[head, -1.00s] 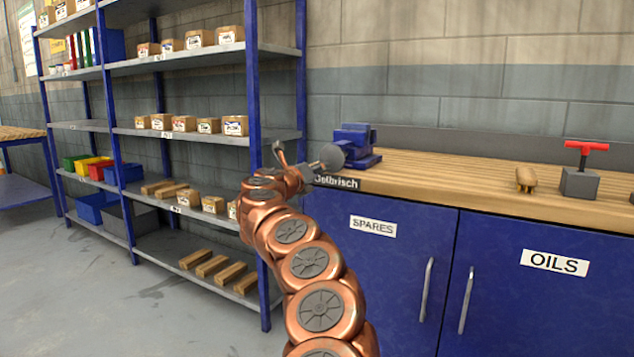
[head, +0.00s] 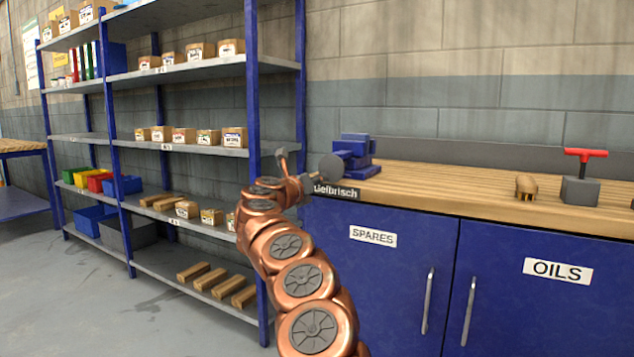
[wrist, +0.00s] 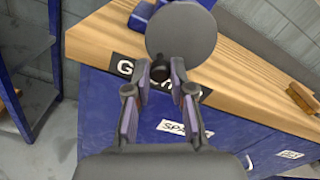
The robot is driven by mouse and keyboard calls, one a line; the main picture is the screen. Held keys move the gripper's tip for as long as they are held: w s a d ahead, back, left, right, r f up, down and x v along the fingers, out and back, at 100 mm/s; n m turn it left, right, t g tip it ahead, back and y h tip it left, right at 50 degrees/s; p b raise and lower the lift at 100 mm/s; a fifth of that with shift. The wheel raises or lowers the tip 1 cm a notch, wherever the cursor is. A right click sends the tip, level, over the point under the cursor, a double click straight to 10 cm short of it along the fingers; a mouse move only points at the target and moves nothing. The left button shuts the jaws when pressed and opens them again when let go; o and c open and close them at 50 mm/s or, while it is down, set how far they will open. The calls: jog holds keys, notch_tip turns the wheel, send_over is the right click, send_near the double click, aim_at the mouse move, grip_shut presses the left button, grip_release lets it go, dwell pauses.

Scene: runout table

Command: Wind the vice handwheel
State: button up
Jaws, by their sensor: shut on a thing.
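The blue vice (head: 357,150) stands on the left end of the wooden bench. Its round grey handwheel (head: 331,167) faces left toward my arm. In the wrist view the handwheel (wrist: 181,30) is a broad grey disc, with part of the blue vice (wrist: 143,14) behind it. A small dark knob (wrist: 160,69) shows at the disc's lower edge. My gripper (wrist: 160,80) has its two fingers on either side of this knob and is shut on it. In the head view my gripper (head: 306,186) is small beside the wheel, partly hidden by my wrist.
The bench top (head: 430,185) is clear between the vice and a small brown brush-like object (head: 526,186). A grey block with a red T-handle (head: 583,175) stands farther right. Blue cupboards (head: 400,270) are below. A loaded blue shelf rack (head: 112,150) stands close at left.

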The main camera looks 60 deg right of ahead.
grip_shut()
jog(key=shift+s+f+n+p, duration=0.1)
jog(key=shift+s+n+p, duration=0.1)
jog(key=shift+n+p, duration=0.55)
jog(key=shift+s+f+n+p, duration=0.15)
jog(key=shift+n+p, duration=0.25)
jog(key=shift+n, duration=0.65)
jog(key=shift+r, duration=0.1)
jog(key=shift+s, duration=0.1)
jog(key=shift+s+d+r+n+p, duration=0.1)
jog(key=shift+s+n+p, duration=0.1)
jog(key=shift+n+p, duration=0.4)
jog(key=shift+s+r+n+p, duration=0.1)
jog(key=shift+s+n+p, duration=0.05)
jog(key=shift+n+p, duration=0.45)
jog(key=shift+f+n, duration=0.2)
jog(key=shift+n, duration=0.3)
jog(key=shift+s, duration=0.1)
